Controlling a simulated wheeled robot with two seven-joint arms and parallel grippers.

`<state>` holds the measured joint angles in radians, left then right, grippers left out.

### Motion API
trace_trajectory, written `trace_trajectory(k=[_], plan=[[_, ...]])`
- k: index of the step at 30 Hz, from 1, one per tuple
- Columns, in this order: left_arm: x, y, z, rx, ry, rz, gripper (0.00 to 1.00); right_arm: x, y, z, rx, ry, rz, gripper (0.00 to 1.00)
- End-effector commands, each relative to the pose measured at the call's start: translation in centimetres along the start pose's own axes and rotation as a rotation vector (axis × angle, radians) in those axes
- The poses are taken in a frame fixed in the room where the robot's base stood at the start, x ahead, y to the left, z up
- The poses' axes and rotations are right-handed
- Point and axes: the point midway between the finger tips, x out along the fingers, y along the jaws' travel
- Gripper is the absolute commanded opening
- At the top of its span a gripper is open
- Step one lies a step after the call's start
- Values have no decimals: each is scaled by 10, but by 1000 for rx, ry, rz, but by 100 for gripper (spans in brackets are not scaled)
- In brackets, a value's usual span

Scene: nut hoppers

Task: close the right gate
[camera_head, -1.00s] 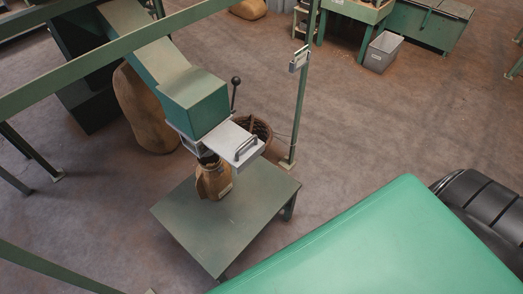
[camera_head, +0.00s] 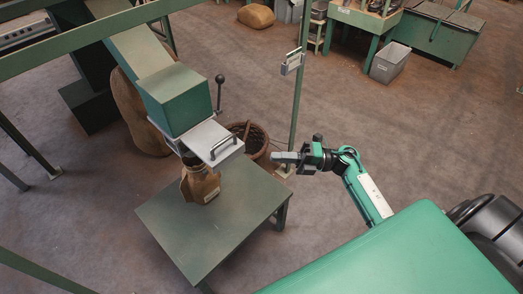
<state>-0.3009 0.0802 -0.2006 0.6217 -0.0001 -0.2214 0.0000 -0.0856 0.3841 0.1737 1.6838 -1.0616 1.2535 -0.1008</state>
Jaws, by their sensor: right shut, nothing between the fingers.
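The gate is a pale metal slide plate (camera_head: 208,138) with a dark bar handle (camera_head: 222,147), under the green hopper spout (camera_head: 176,100). The plate sticks out from the spout toward the right. A brown sack (camera_head: 200,182) stands on the green table below the spout, its top partly hidden by the plate. My right gripper (camera_head: 277,158) points left, shut and empty, a short way right of the handle and apart from it. My left gripper is not in view.
A green post (camera_head: 298,100) with a small metal box (camera_head: 292,62) stands behind my right gripper. A wicker basket (camera_head: 258,139) and a black-knobbed lever (camera_head: 219,92) are behind the plate. The green table (camera_head: 213,234) has bare room in front of the sack.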

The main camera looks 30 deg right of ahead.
Motion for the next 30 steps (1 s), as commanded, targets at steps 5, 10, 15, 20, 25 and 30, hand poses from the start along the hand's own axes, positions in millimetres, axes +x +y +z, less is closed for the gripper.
trace_trajectory(k=[5, 10, 15, 20, 25, 30], plan=[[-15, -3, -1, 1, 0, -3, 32, 32, 5, 1, 4, -2, 6, 0], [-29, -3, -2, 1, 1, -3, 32, 70, 5, 1, 5, -4, 7, 0], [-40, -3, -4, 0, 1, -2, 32, 100, 4, 7, 5, -6, 4, 0], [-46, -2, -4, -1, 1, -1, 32, 113, 2, 21, 5, -4, 4, 0], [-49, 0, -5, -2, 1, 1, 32, 119, 1, 28, 6, -5, 3, 0], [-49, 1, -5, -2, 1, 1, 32, 120, -1, 29, 6, -4, 2, 0]])
